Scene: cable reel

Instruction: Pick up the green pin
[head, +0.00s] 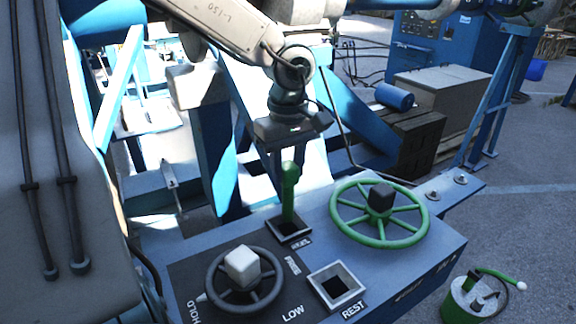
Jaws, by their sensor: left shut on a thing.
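The green pin (289,205) stands upright on the blue control box. Its lower end is inside a square dark socket (276,227). My left gripper (288,167) points down from above and is shut on the pin's top end. A second square socket (337,286), beside the REST label, is empty. My right gripper is not in view.
A green handwheel (421,227) with a dark hub is right of the pin. A dark handwheel (273,294) with a pale knob is at front left, near HOLD and LOW labels. Blue frame beams (213,155) stand behind. A green can (455,306) is at lower right.

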